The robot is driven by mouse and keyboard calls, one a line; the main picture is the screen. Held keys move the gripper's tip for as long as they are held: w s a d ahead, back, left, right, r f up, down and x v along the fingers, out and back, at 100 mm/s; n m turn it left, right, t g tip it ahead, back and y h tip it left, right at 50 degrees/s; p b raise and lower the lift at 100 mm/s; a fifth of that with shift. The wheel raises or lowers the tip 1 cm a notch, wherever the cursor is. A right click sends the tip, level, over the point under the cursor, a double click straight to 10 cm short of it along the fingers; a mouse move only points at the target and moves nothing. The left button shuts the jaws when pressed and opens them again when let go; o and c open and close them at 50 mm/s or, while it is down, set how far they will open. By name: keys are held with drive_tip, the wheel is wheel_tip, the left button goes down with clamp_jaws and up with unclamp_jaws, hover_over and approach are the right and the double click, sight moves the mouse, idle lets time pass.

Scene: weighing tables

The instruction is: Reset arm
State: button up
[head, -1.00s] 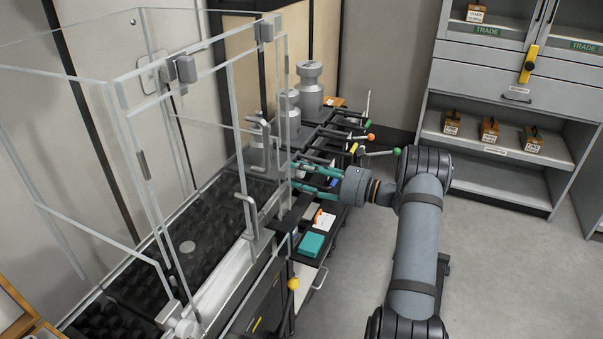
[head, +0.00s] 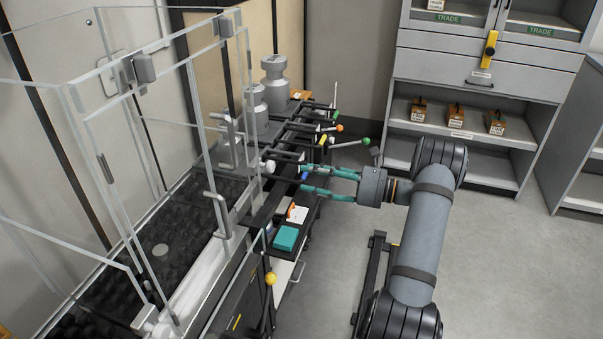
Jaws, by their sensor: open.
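My gripper (head: 302,181) is at the middle of the head view, at the end of my grey arm. Its two teal fingers point left and stand apart, with nothing seen between them. The fingertips are close to the dark rack (head: 290,150) beside the glass weighing enclosure; whether they touch it I cannot tell. My arm reaches in from the lower right, bent at the elbow.
The glass enclosure (head: 215,195) fills the left. Metal weights (head: 274,85) stand on the rack behind my gripper. A teal box (head: 286,237) lies below it. A grey cabinet (head: 480,70) holds small tagged brown blocks (head: 456,117). Floor at right is clear.

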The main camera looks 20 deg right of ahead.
sight(273, 165)
idle(0.3)
drive_tip(key=x, duration=1.2)
drive_tip(key=shift+r+p, duration=0.3)
drive_tip(key=shift+r, duration=0.15)
idle(0.7)
